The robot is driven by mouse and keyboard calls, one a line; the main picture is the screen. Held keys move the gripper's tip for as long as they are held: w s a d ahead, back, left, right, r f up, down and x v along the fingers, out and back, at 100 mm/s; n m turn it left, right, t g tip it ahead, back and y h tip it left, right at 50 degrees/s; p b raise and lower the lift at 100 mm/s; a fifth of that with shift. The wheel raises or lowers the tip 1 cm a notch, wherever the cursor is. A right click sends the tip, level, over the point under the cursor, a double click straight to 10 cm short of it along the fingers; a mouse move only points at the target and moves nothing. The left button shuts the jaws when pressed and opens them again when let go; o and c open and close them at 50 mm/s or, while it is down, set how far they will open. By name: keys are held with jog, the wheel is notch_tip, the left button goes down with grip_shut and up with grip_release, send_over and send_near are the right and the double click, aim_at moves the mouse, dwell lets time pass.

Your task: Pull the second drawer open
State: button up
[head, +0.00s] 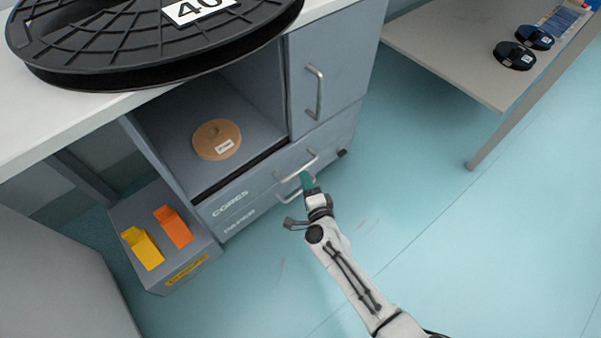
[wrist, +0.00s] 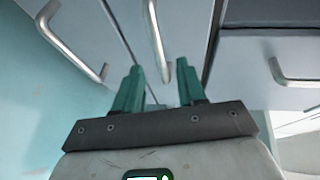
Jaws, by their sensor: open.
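The grey cabinet has two labelled drawers, the upper one marked CORES (head: 232,203) and the lower one marked PAPER (head: 245,222). Each has a metal bar handle; the upper handle (head: 297,165) is clear and the lower handle (head: 283,198) is partly hidden by my gripper. Both drawers look shut. My gripper (head: 306,180) is in front of the handles, its green fingers open. In the wrist view, what looks like the upper handle (wrist: 154,35) reaches down between the open fingertips (wrist: 158,78); I cannot tell whether they touch. The lower handle (wrist: 68,45) is left of the fingers.
A cupboard door handle (head: 315,92) is above the drawers. A tan roll (head: 217,139) sits in the open shelf. A black reel (head: 150,40) is on the worktop. A low box (head: 170,270) bears yellow and orange items. Floor to the right is clear, below a side table (head: 460,60).

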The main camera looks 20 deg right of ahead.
aim_at(301, 169)
jog(key=shift+w+d+f+b, duration=0.15)
jog(key=shift+w+b, duration=0.2)
jog(key=shift+w, duration=0.6)
jog(key=shift+w+f+b, duration=0.2)
jog(key=shift+w+b, duration=0.15)
jog(key=shift+w, duration=0.6)
jog(key=shift+w+d+f+b, duration=0.15)
jog(key=shift+w+b, duration=0.2)
jog(key=shift+w, duration=0.6)
grip_shut()
